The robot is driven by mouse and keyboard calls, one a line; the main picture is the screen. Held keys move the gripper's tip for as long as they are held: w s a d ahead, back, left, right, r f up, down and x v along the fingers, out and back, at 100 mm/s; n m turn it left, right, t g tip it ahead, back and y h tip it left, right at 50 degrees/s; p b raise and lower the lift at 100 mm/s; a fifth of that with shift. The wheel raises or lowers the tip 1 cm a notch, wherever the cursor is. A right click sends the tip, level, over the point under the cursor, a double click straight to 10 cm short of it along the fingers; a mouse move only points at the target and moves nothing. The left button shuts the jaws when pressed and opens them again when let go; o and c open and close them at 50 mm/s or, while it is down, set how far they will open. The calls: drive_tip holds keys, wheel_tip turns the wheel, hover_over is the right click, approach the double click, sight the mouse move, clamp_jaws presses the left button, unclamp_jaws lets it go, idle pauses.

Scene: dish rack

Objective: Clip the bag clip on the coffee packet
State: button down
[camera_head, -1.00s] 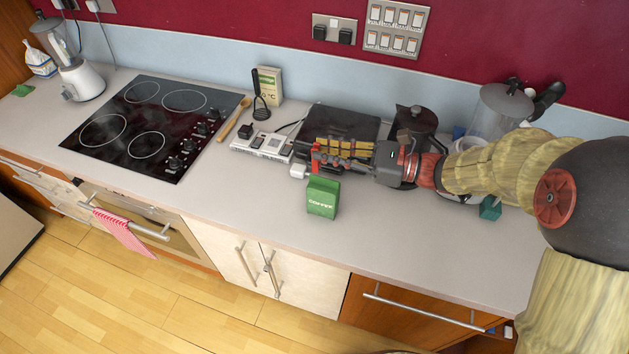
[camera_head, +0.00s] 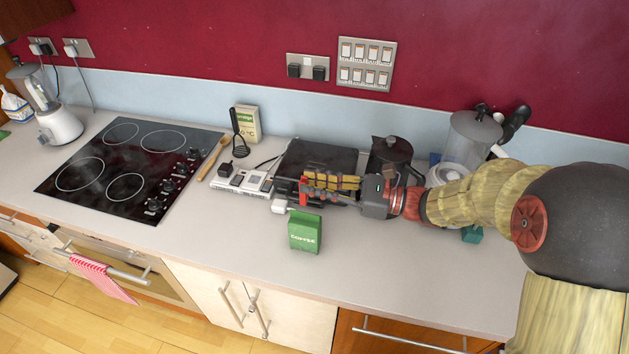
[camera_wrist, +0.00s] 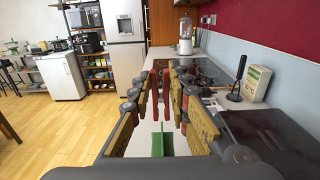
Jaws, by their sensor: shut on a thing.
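The green coffee packet (camera_head: 305,232) stands upright on the worktop near its front edge. Its green top also shows low in the wrist view (camera_wrist: 162,146), below the fingers. My gripper (camera_head: 308,186) is shut on a red bag clip (camera_head: 303,193), which sticks out at the fingertips. The clip appears in the wrist view (camera_wrist: 164,88) as red bars between the yellow finger pads. In the head view, the clip is just above and behind the packet's top. I cannot tell whether they touch. The fingers hide part of the clip.
A dark flat appliance (camera_head: 318,160) and a dark jug (camera_head: 391,156) stand behind my gripper. A white device (camera_head: 241,182) lies to the left, with the black hob (camera_head: 130,170) beyond it. The worktop (camera_head: 390,260) to the packet's right is clear.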

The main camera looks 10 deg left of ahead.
drive_tip(key=shift+f+b, duration=0.9)
drive_tip(key=shift+f, duration=1.9)
drive_tip(key=c, duration=1.6)
unclamp_jaws()
drive_tip(key=shift+o, duration=0.5)
drive_tip(key=o, duration=0.4)
drive_tip(key=shift+c, duration=0.2)
drive_tip(key=shift+o, duration=0.6)
drive_tip(key=shift+d, duration=0.1)
drive_tip(key=d+p, duration=0.1)
drive_tip(key=d, duration=0.5)
drive_tip(key=shift+s+d+p, duration=0.3)
drive_tip(key=shift+d+p, duration=0.05)
drive_tip(key=shift+p, duration=0.05)
